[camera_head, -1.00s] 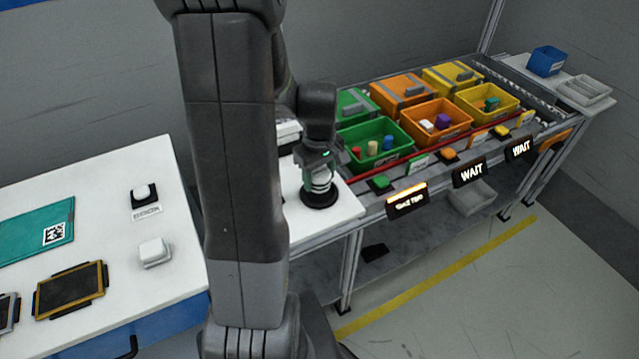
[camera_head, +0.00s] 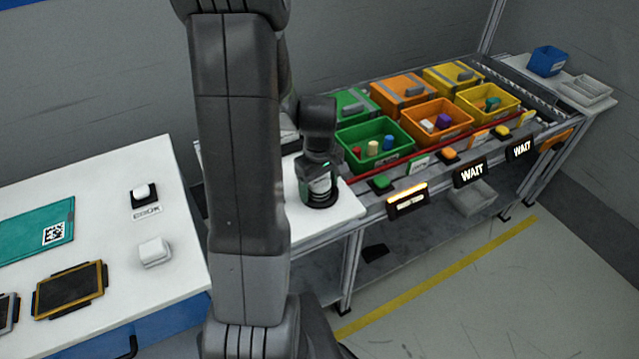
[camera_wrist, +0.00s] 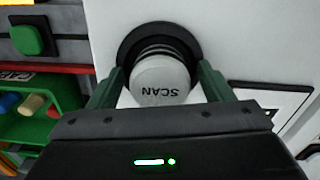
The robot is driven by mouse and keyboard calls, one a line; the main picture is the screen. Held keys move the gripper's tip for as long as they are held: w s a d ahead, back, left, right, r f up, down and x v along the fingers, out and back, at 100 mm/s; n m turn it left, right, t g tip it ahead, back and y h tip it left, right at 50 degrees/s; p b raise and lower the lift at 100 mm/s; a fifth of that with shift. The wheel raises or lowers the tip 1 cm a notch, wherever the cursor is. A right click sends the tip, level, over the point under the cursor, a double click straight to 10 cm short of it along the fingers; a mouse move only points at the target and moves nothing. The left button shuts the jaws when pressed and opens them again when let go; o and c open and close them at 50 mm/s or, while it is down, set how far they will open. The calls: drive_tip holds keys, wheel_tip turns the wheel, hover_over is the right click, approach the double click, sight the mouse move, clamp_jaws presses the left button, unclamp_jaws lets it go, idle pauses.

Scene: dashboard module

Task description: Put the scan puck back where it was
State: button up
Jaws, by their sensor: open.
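The scan puck (camera_wrist: 160,82) is a white cylinder marked SCAN. In the wrist view it stands at a round black ring (camera_wrist: 190,38) on the white table top. My gripper (camera_wrist: 161,76) is open, with one green finger on each side of the puck. Whether the fingers touch it I cannot tell. In the head view my gripper (camera_head: 319,172) points down over the puck (camera_head: 319,187), which is partly hidden by it. The black ring (camera_head: 320,203) shows below, on the small white table's right part.
Green, orange and yellow bins (camera_head: 436,118) stand on the rack to the right, with signs and coloured buttons along its front. A white table (camera_head: 110,225) at left holds a teal board (camera_head: 35,230), a white block (camera_head: 154,252) and a framed dark panel (camera_head: 70,288).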

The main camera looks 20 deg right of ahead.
sight(320, 181)
drive_tip(key=shift+r, duration=0.1)
wheel_tip(320, 181, up, 12)
idle(0.5)
